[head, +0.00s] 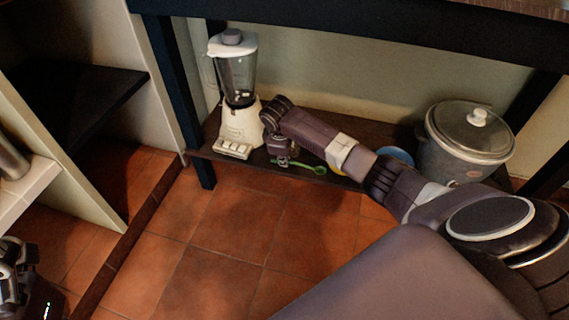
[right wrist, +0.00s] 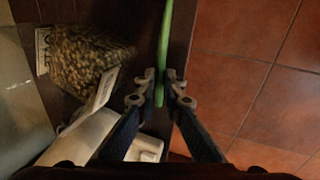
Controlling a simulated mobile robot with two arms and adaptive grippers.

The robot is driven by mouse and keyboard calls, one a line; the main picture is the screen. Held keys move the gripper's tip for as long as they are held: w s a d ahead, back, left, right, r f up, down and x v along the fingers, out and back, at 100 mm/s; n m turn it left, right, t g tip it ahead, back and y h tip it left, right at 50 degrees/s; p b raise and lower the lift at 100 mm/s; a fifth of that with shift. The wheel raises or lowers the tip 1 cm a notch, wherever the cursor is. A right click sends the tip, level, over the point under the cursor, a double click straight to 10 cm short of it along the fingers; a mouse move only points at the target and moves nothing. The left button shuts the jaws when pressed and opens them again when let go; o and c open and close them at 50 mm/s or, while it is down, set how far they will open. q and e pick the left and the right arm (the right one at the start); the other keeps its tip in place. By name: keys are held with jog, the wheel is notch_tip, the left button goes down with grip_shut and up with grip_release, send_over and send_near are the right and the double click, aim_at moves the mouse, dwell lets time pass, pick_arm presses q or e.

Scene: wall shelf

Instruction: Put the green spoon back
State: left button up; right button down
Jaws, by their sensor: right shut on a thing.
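I cannot tell whether the spoon still touches the shelf. My left gripper (head: 22,285) is at the lower left edge of the head view, partly cut off and away from the shelf; its jaws are unclear.
A lidded pot (head: 466,145) and a blue dish (head: 398,156) are at the right. A bag of small brown pieces (right wrist: 85,60) lies beside the spoon. The tiled floor (head: 240,235) in front is clear.

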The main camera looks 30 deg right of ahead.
jog(key=shift+f, duration=0.25)
jog(key=shift+r, duration=0.1)
jog(key=c, duration=2)
grip_release()
jog(key=shift+c, duration=0.2)
